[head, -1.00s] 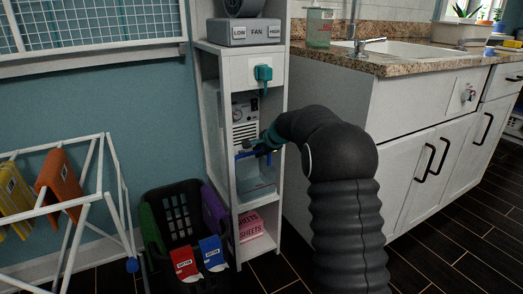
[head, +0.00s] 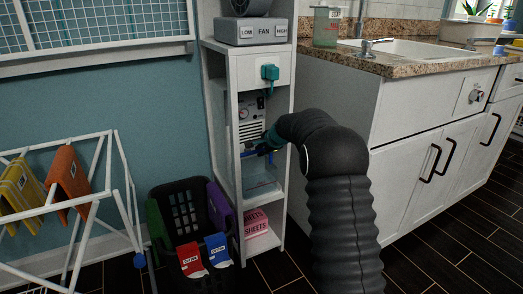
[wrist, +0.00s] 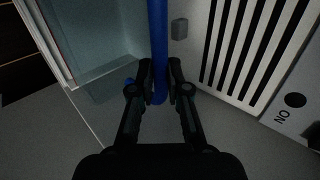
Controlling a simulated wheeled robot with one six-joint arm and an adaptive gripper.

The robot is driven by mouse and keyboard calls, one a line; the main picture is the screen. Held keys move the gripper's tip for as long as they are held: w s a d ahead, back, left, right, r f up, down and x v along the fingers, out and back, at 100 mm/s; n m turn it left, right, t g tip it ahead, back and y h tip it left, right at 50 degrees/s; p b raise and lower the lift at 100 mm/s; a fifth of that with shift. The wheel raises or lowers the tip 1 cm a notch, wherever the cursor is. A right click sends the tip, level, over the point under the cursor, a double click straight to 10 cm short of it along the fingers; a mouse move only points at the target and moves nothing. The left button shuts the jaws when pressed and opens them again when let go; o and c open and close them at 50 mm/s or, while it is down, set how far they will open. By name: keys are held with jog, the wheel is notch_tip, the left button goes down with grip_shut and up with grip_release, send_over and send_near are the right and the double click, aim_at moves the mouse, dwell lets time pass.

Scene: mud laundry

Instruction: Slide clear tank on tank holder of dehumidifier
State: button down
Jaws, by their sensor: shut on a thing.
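The dehumidifier (head: 251,122), a white unit with a dark grille and a gauge, stands on a middle shelf of the narrow white cabinet. Its grille front (wrist: 243,45) fills the right of the wrist view. The clear tank (head: 260,177) shows below it in the head view, inside the cabinet bay, partly hidden by my arm. Its blue handle (wrist: 158,35) runs between my fingers in the wrist view. My gripper (wrist: 160,75) is shut on this handle; it also shows in the head view (head: 265,148). The tank holder and the tank's seating cannot be made out.
The cabinet's frame (head: 236,200) bounds the bay closely. A fan control box (head: 264,31) sits on top, and pink boxes (head: 256,222) lie on the bottom shelf. A dark basket (head: 185,205) stands left and a sink counter (head: 420,65) right.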

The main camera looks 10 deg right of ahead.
jog(key=c, duration=1.1)
grip_release()
jog(key=shift+o, duration=0.4)
jog(key=o, duration=0.7)
jog(key=shift+r, duration=0.1)
jog(key=shift+v, duration=2)
